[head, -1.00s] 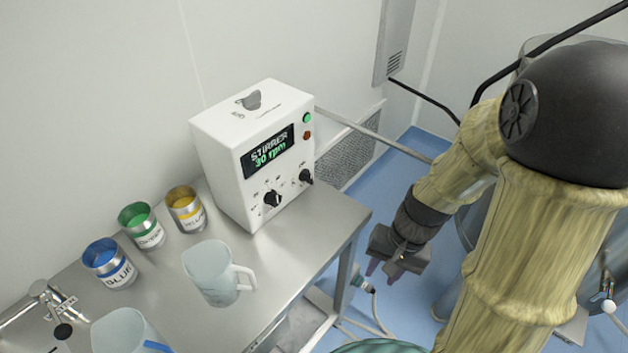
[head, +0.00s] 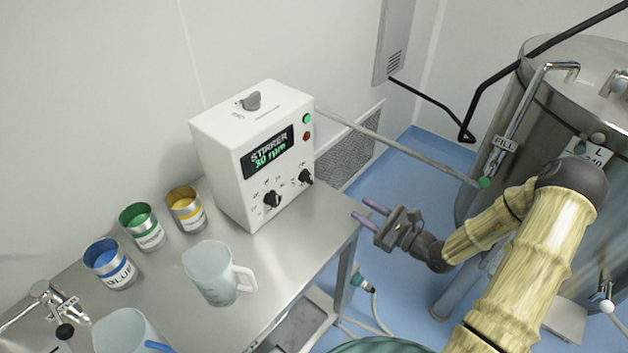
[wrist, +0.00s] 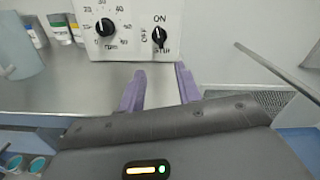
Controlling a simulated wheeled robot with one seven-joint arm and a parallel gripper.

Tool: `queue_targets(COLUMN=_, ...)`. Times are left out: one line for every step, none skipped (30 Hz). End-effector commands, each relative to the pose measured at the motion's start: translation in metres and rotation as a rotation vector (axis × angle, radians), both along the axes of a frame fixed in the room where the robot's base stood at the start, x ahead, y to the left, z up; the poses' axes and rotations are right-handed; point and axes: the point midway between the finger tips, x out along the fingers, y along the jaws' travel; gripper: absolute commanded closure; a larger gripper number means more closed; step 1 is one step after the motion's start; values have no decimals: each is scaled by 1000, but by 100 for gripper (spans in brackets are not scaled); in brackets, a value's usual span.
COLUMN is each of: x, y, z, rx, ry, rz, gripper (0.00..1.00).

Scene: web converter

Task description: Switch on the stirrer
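The stirrer control box (head: 235,165) is white and stands at the back of the steel table. Its display (head: 268,152) reads "STIRRER 30 rpm" in green. Its front has a larger black speed knob (head: 272,199) and a smaller black knob (head: 306,177). In the wrist view the smaller knob (wrist: 160,38) has ON, OFF and STOP marks around it; the speed knob (wrist: 105,27) is to its left. My gripper (head: 370,213) is at the table's right edge, in front of the box and apart from it. Its purple fingers are spread, with nothing between them.
Blue (head: 108,262), green (head: 142,226) and yellow (head: 186,209) cans stand left of the box. A clear jug (head: 213,274) stands in front of it. A steel tank (head: 590,110) is at the right. A rod (head: 400,148) runs from behind the box toward the tank.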

Motion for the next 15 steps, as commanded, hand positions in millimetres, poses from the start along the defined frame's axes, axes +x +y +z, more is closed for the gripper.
queue_targets(x=0, y=0, z=0, rx=2, ry=0, rz=-3, gripper=66)
queue_targets(x=0, y=0, z=0, rx=0, ry=0, rz=-2, gripper=66)
queue_targets(x=0, y=0, z=0, rx=0, ry=0, rz=-1, gripper=66)
queue_targets(x=0, y=0, z=0, rx=0, ry=0, rz=0, gripper=66)
queue_targets(x=0, y=0, z=0, rx=-1, ry=-1, rz=1, gripper=66)
queue_targets(x=0, y=0, z=0, rx=-2, ry=0, rz=1, gripper=66)
queue_targets(x=0, y=0, z=0, rx=-2, ry=0, rz=2, gripper=66)
queue_targets(x=0, y=1, z=0, rx=-2, ry=0, rz=2, gripper=66)
queue_targets(x=0, y=1, z=0, rx=-2, ry=0, rz=3, gripper=66)
queue_targets(x=1, y=2, z=0, rx=-2, ry=0, rz=4, gripper=66)
queue_targets(x=2, y=3, z=1, rx=-1, ry=0, rz=4, gripper=66)
queue_targets(x=3, y=6, z=1, rx=-2, ry=0, rz=6, gripper=66)
queue_targets(x=5, y=8, z=1, rx=-2, ry=-1, rz=6, gripper=66)
queue_targets(x=7, y=10, z=1, rx=-3, ry=0, rz=7, gripper=66)
queue_targets(x=10, y=14, z=2, rx=-2, ry=-1, rz=6, gripper=66)
